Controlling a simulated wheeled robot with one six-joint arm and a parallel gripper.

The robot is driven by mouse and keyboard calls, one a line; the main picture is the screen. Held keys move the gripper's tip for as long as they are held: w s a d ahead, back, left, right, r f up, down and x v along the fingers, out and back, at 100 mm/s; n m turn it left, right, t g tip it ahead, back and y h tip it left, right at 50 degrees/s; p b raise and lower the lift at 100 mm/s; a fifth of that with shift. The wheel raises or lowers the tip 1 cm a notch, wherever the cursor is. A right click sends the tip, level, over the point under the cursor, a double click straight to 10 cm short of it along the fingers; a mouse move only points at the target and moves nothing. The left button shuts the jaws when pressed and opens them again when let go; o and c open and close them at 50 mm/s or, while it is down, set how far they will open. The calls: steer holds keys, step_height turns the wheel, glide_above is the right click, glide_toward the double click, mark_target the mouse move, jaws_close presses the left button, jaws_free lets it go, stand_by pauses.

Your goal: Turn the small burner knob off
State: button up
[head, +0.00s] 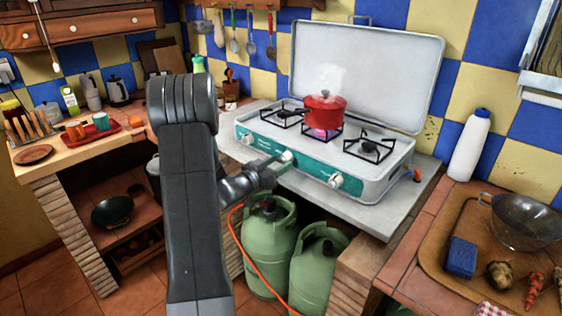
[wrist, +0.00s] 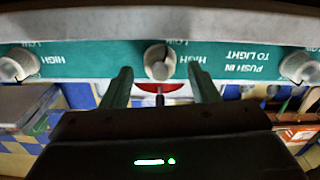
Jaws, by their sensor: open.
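The teal-fronted camping stove (head: 262,146) has three pale knobs. The middle knob (head: 287,157) is directly in front of my gripper (head: 276,164), and it also shows in the wrist view (wrist: 158,62). My gripper is open, its two fingers (wrist: 159,71) to the left and right of this knob with gaps on both sides. Whether the tips overlap the knob in depth is hard to tell. The right knob (head: 336,181) and left knob (head: 248,138) stand apart from the gripper. A purple flame (head: 320,133) shows under the red pot (head: 325,110) on the middle burner.
The raised stove lid (head: 365,70) stands behind the burners. Green gas bottles (head: 270,235) and an orange hose (head: 240,245) are below the counter. A white bottle (head: 470,146) and a tray (head: 440,262) with a colander (head: 522,220) are at right.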

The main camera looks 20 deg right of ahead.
steer(key=shift+x, duration=0.9)
steer(key=shift+c, duration=0.2)
steer(key=c, duration=0.9)
steer(key=shift+c, duration=0.2)
